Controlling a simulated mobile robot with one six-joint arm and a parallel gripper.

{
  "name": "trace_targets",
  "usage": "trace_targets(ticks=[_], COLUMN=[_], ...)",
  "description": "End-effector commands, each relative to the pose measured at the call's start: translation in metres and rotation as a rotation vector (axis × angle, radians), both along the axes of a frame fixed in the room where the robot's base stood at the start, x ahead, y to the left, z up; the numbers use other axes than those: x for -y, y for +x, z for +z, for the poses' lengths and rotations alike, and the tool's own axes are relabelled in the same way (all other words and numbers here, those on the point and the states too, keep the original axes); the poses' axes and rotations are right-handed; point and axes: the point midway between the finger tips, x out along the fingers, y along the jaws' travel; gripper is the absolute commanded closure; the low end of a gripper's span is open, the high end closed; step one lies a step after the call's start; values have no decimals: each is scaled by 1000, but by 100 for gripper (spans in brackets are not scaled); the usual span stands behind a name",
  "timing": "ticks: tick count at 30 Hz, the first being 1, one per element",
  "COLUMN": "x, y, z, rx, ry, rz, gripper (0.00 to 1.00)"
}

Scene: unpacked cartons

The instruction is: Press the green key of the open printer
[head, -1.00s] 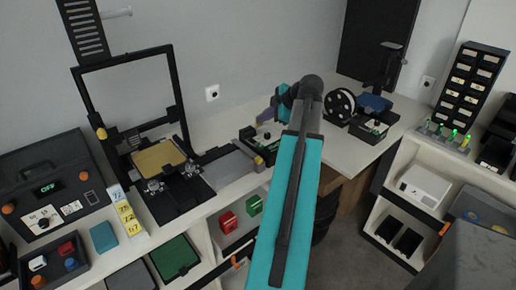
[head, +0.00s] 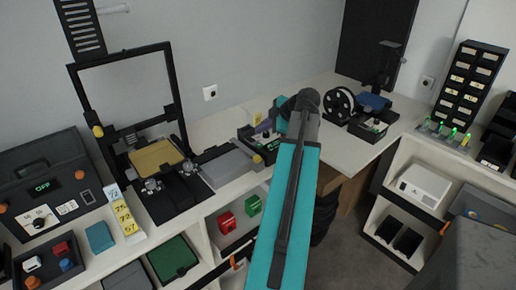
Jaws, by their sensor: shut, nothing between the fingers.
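The open-frame printer (head: 128,112) stands at the left, a tall black frame over a tan bed (head: 157,157). A grey unit (head: 229,168) lies to the right of its base. Beyond it is a low dark box (head: 246,137) with a small green patch (head: 272,146) on top; I cannot tell whether this patch is the green key. My gripper (head: 262,127) is shut and empty, just above or at this box. My teal arm and dark wrist hide part of the area. Whether the fingertip touches anything is too small to tell.
A black spool (head: 338,106), a smaller machine with a blue bed (head: 375,102) and an open tray (head: 369,129) stand at the back right. A black control case (head: 43,178) is at the far left. Bare worktop (head: 335,152) lies right of my wrist.

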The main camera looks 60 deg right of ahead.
Motion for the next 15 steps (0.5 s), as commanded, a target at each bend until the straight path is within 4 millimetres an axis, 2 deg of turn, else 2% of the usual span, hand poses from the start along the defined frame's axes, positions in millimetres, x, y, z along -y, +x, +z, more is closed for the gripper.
trace_targets(ticks=[6,15], x=[0,1], y=[0,-1], z=[-23,-35], rx=[1,1], ry=[-1,-2], rz=[0,-2], gripper=[100,100])
